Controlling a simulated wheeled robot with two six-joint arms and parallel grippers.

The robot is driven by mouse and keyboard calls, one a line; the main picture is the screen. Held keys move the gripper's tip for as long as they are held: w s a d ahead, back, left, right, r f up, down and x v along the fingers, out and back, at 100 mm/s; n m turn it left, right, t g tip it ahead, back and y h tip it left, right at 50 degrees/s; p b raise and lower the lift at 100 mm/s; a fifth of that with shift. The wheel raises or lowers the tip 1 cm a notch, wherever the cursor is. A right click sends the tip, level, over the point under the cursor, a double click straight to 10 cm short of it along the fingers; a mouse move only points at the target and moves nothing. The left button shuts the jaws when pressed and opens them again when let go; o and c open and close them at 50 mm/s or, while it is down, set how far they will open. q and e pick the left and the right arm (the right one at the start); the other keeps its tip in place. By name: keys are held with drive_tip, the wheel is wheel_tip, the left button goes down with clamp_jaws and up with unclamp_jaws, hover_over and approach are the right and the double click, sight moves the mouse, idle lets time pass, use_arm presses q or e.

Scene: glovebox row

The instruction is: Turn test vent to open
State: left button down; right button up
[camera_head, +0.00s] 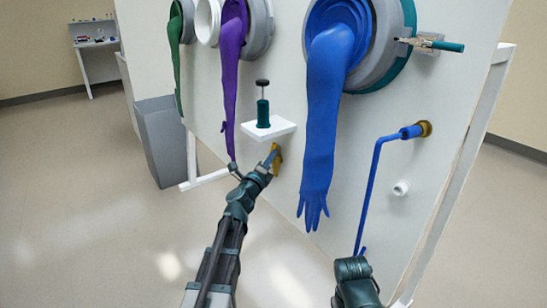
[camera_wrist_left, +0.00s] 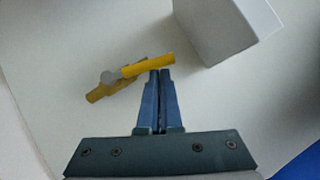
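The test vent appears to be the small yellow-handled valve (camera_head: 278,160) on the white panel, below the white shelf. In the left wrist view its yellow handle (camera_wrist_left: 148,66) slants slightly up to the right from a grey hub (camera_wrist_left: 111,77), with a brass body below left. My left gripper (camera_head: 270,158) is at the valve. In the left wrist view its blue fingers (camera_wrist_left: 160,74) are together, with nothing seen between them. Their tips are at the handle's lower edge near its free end; I cannot tell if they touch. My right gripper (camera_head: 361,252) is low at the right, partly hidden.
The white shelf (camera_head: 281,130) holds a green bottle-like item (camera_head: 263,112) just above the valve. A blue glove (camera_head: 322,130) hangs right of it, a purple glove (camera_head: 231,85) left.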

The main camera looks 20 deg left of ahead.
use_arm(q)
drive_tip(key=shift+w+a+r+p, duration=0.35)
drive_tip(key=shift+w+a+r, duration=0.1)
use_arm(e)
drive_tip(key=shift+r, duration=0.45)
use_arm(q)
drive_tip(key=shift+a, duration=0.15)
drive_tip(key=s+d+r+p, duration=0.1)
drive_tip(key=s+d, duration=0.1)
drive_tip(key=s, duration=1.1)
use_arm(e)
drive_tip(key=shift+d+r, duration=0.55)
drive_tip(key=shift+r, duration=0.05)
drive_tip(key=shift+s, duration=0.1)
